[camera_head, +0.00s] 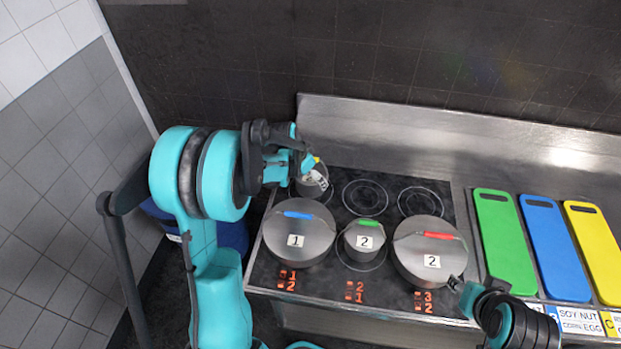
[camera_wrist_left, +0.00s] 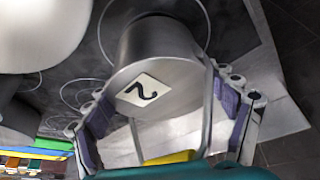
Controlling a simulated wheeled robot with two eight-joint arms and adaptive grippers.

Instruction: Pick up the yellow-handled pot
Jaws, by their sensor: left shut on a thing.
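The yellow-handled pot (camera_head: 313,182) is a small grey metal pot with a white label, at the back left of the cooktop. Its label reads 2 in the left wrist view (camera_wrist_left: 150,65), and its yellow handle (camera_wrist_left: 172,158) shows at the bottom there. My left gripper (camera_head: 306,164) is at the top of this pot, shut on its handle. The fingers partly hide the pot in the head view. I cannot tell whether the pot touches the cooktop. My right gripper (camera_head: 462,285) is beside the red-handled pot at the front right; its opening is unclear.
A blue-handled pot (camera_head: 298,243), a small green-handled pot (camera_head: 364,244) and a red-handled pot (camera_head: 430,262) stand along the front of the cooktop (camera_head: 390,190). Two back burners are bare. Green (camera_head: 503,240), blue (camera_head: 556,245) and yellow boards (camera_head: 597,250) lie at the right.

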